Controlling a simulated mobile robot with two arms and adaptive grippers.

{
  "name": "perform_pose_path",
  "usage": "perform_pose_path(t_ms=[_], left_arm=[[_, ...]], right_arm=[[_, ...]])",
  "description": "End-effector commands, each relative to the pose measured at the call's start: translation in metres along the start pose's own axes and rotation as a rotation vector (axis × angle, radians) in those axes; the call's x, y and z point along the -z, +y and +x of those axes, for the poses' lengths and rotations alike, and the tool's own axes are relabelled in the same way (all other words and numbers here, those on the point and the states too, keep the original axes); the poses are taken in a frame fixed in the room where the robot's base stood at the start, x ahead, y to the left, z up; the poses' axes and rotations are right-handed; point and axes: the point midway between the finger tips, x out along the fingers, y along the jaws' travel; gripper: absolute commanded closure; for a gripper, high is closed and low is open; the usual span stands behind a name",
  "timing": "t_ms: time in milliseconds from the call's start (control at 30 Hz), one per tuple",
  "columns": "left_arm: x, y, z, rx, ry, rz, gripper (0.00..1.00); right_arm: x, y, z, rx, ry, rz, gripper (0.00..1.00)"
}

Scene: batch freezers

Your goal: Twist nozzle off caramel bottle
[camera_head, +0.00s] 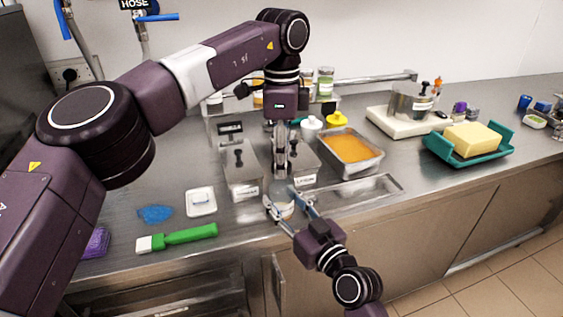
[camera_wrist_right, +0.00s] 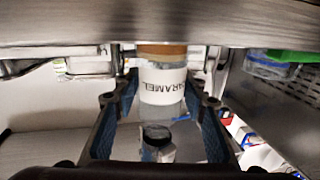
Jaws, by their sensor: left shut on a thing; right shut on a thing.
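The caramel bottle (camera_head: 283,208) is small and pale in the head view, near the front edge of the steel counter. In the right wrist view the bottle (camera_wrist_right: 163,84) shows a white label with upside-down caramel lettering, and a brown band at one end. My right gripper (camera_head: 287,200) is shut on the bottle, with blue-padded fingers on either side; they also show in the wrist view (camera_wrist_right: 158,103).
Lidded steel containers (camera_head: 240,172) stand close behind left. An orange-filled pan (camera_head: 349,152) is behind right. A green-handled brush (camera_head: 177,238), a white dish (camera_head: 201,202) and a blue scraper (camera_head: 155,214) lie left. A teal tray (camera_head: 502,141) holds a yellow block at right.

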Motion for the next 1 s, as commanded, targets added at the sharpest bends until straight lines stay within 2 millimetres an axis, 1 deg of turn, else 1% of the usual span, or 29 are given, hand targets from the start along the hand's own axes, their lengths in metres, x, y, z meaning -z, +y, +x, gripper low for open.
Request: perform_pose_path(t_ms=[333, 633, 733, 933, 967, 1000], left_arm=[[0.001, 0.000, -0.002, -0.001, 0.001, 0.000, 0.98], [0.001, 0.000, -0.036, 0.000, 0.002, -0.001, 0.98], [0.001, 0.000, -0.040, -0.002, 0.001, 0.001, 0.98], [0.001, 0.000, -0.041, -0.002, 0.001, 0.001, 0.98], [0.001, 0.000, -0.041, -0.002, 0.001, 0.001, 0.98], [0.001, 0.000, -0.041, -0.002, 0.001, 0.001, 0.98]], right_arm=[[0.000, 0.000, 0.000, 0.000, 0.000, 0.000, 1.00], [0.000, 0.000, 0.000, 0.000, 0.001, 0.000, 1.00], [0.000, 0.000, 0.000, 0.000, 0.001, 0.000, 1.00], [0.001, 0.000, 0.000, 0.000, 0.001, 0.000, 1.00], [0.001, 0.000, 0.000, 0.000, 0.001, 0.000, 0.59], [0.001, 0.000, 0.000, 0.000, 0.001, 0.000, 0.54]])
